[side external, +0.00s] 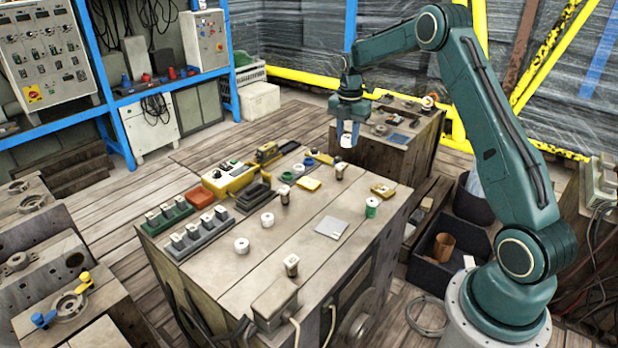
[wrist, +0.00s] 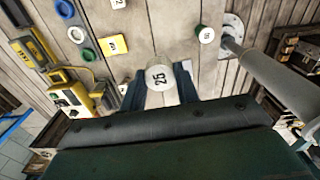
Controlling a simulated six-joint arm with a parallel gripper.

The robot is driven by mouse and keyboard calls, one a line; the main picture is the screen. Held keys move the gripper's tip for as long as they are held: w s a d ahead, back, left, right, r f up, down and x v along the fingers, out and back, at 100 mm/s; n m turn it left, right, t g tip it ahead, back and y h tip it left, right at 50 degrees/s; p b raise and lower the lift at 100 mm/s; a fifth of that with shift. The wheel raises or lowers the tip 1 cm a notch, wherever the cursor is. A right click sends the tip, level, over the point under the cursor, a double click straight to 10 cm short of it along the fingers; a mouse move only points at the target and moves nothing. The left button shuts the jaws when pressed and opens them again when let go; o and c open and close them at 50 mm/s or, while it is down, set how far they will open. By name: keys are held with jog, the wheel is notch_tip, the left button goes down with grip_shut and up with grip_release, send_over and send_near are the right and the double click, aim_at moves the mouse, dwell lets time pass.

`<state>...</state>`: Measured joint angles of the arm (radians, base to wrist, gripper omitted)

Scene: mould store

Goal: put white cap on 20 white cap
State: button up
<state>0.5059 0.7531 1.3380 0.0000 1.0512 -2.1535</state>
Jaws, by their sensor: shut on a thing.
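My gripper (side external: 349,122) is shut on a white cap (side external: 347,140) and holds it above the far part of the worktable. In the wrist view my gripper (wrist: 160,90) has its two dark blue fingers on either side of this white cap (wrist: 159,77), whose round top reads 25. Two squat white caps stand apart on the table in the side view, one near the middle (side external: 267,220) and one nearer the front (side external: 242,246). I cannot read any numbers on them, and I cannot tell which one is 20.
A green-and-white cylinder (side external: 372,208) stands at the table's right. Several small pale-topped blocks, one at the front (side external: 291,266), stand about. Green (side external: 168,215) and grey (side external: 200,235) racks line the left edge. A flat grey plate (side external: 331,228) lies right of centre.

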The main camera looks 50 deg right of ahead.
jog(key=w+a+r, duration=0.1)
jog(key=w+a, duration=0.6)
jog(key=a, duration=0.3)
jog(key=r, duration=0.2)
send_over(267, 216)
jog(key=shift+m, duration=0.4)
notch_tip(267, 216, down, 16)
jog(key=shift+s, duration=0.1)
jog(key=shift+f, duration=2.15)
jog(key=shift+f, duration=0.1)
jog(key=o, duration=0.9)
